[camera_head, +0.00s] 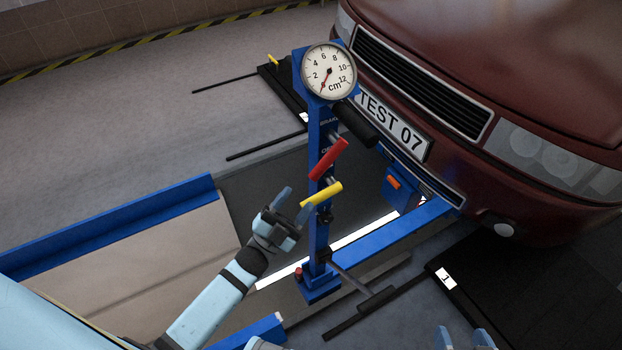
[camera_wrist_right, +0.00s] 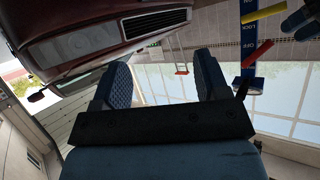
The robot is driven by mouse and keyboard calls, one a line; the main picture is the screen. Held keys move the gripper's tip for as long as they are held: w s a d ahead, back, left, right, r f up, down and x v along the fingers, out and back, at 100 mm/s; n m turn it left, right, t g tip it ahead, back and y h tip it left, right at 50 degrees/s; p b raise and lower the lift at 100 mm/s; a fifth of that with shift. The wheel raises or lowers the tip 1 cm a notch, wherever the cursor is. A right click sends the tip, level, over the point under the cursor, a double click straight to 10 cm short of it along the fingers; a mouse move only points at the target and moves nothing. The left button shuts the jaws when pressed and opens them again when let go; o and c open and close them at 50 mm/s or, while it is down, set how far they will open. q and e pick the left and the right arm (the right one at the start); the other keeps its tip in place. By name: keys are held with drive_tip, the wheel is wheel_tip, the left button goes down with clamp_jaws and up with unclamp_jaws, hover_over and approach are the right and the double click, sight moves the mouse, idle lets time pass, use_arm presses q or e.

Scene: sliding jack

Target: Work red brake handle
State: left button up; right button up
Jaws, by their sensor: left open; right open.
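The red brake handle (camera_head: 328,159) slants up to the right on the blue post (camera_head: 318,239), below the round gauge. It also shows in the right wrist view (camera_wrist_right: 257,53), right of my fingers. A yellow handle (camera_head: 321,194) sits just below it on the post. My left gripper (camera_head: 293,206) is open and empty, left of and below the yellow handle; I cannot tell whether a fingertip touches that handle. My right gripper (camera_head: 464,340) is at the bottom edge, mostly cut off, well below and right of the red handle. In its wrist view it is open and empty (camera_wrist_right: 164,75).
The gauge (camera_head: 329,71) tops the post, with a black grip (camera_head: 356,124) beside it. A dark red car (camera_head: 500,70) stands behind to the right. Blue rails (camera_head: 110,225) edge the pit. A black bar stand (camera_head: 375,300) lies right of the post's foot.

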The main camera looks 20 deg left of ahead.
sight(320, 163)
use_arm(q)
drive_tip(key=shift+v, duration=2.1)
use_arm(e)
drive_tip(key=shift+f, duration=0.15)
